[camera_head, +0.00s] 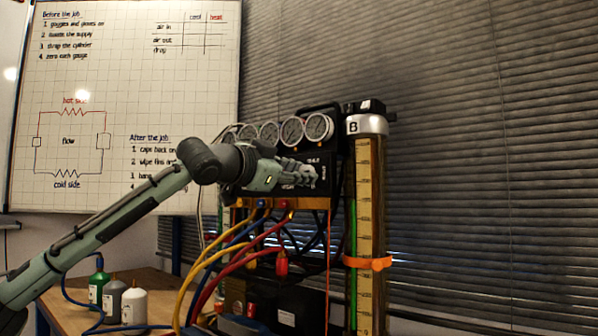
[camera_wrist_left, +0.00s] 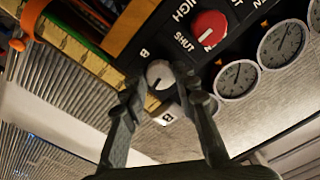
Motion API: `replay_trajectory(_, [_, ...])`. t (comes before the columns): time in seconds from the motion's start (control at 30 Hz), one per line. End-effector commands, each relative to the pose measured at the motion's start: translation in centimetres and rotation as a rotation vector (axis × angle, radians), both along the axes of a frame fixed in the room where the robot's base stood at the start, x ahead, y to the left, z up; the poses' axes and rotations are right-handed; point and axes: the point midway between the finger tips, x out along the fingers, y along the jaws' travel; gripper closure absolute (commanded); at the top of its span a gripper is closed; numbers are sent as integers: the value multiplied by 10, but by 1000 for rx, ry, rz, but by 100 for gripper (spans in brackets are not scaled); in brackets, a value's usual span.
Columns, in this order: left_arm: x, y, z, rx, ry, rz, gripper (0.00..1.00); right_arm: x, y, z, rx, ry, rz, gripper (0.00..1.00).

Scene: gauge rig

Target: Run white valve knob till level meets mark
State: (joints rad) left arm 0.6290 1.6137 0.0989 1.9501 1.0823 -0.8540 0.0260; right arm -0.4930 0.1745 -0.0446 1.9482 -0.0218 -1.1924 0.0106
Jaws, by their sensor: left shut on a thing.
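The white valve knob (camera_wrist_left: 160,74) shows in the wrist view, on the black panel below the letter B. My left gripper (camera_wrist_left: 162,84) has its two fingers on either side of the knob, shut on it. In the head view my left gripper (camera_head: 308,174) is at the front of the black panel and hides the knob. The tall cylinder (camera_head: 371,210) marked B stands just right of the panel, with a scale and a thin green column (camera_head: 353,215) at its left side. An orange band (camera_head: 368,262) wraps the cylinder; green shows above it. The exact liquid top is hard to tell. My right gripper is not in view.
A red knob (camera_wrist_left: 209,27) sits near the white one. Round gauges (camera_head: 292,131) line the panel top. Yellow, blue and red hoses (camera_head: 222,260) hang below the panel. Several small bottles (camera_head: 134,305) stand on the wooden table at left. A whiteboard (camera_head: 110,90) hangs behind.

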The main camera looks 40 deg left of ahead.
Motion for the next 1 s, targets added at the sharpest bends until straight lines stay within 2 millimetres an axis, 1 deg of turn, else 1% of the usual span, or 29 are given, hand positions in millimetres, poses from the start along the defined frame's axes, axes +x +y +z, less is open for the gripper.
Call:
replay_trajectory(0.33, [0,-1,1,-318,-36,-2,100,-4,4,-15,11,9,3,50])
replay_trajectory(0.87, [0,-1,1,-818,-92,-3,100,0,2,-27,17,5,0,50])
replay_trajectory(1.0, [0,-1,1,-951,-106,-3,100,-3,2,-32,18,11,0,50])
